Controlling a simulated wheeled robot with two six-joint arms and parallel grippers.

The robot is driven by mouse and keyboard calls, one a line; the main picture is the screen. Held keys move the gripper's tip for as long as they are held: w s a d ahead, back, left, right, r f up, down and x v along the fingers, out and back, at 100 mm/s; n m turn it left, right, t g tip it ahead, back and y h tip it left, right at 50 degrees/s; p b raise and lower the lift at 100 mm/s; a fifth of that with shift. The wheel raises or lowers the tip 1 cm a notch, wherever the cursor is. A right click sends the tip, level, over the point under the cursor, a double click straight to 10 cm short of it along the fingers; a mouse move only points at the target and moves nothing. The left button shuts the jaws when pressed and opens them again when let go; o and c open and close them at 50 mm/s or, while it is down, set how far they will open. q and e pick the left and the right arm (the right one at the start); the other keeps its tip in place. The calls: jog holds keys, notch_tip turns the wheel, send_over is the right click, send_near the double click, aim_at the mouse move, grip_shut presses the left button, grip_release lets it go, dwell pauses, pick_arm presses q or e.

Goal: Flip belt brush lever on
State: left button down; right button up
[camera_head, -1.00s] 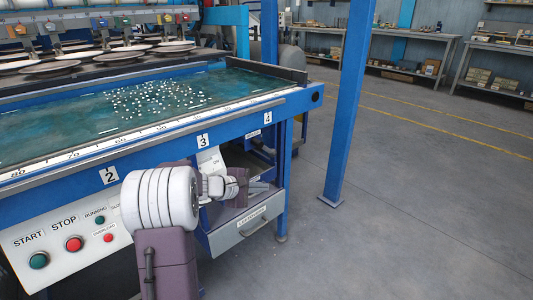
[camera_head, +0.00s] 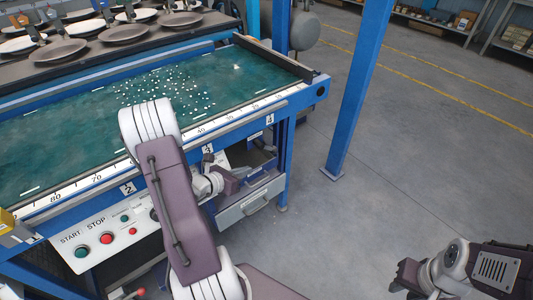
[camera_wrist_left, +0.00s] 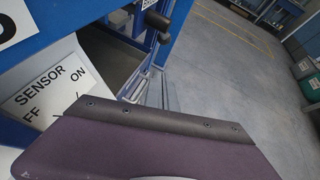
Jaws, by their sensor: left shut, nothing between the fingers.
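No lever in view carries a readable belt brush label. In the left wrist view, a black knob (camera_wrist_left: 156,20) on a grey stem stands at the blue frame, beyond my gripper. A white plate (camera_wrist_left: 52,86) reading SENSOR, ON and a partly cut-off OFF is at its left. My left gripper (camera_head: 240,174) is shut and empty in front of the machine's side, near the number 3 label. In its wrist view, its dark purple body (camera_wrist_left: 150,150) fills the bottom and hides what lies below. My right gripper (camera_head: 402,274) is at the lower right, over the floor; its jaws are unclear.
A control panel (camera_head: 120,232) with START and STOP buttons is left of my left arm. A red-knobbed handle (camera_head: 140,292) shows at the bottom left. A grey drawer (camera_head: 250,203) lies below my gripper. A blue post (camera_head: 358,90) stands right, with open floor beyond.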

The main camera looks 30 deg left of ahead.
aim_at(266, 147)
pick_arm(q)
jog(key=w+d+f+b, duration=0.1)
jog(key=w+f+b, duration=0.1)
jog(key=w, duration=0.9)
jog(key=shift+w+d+f+b, duration=0.35)
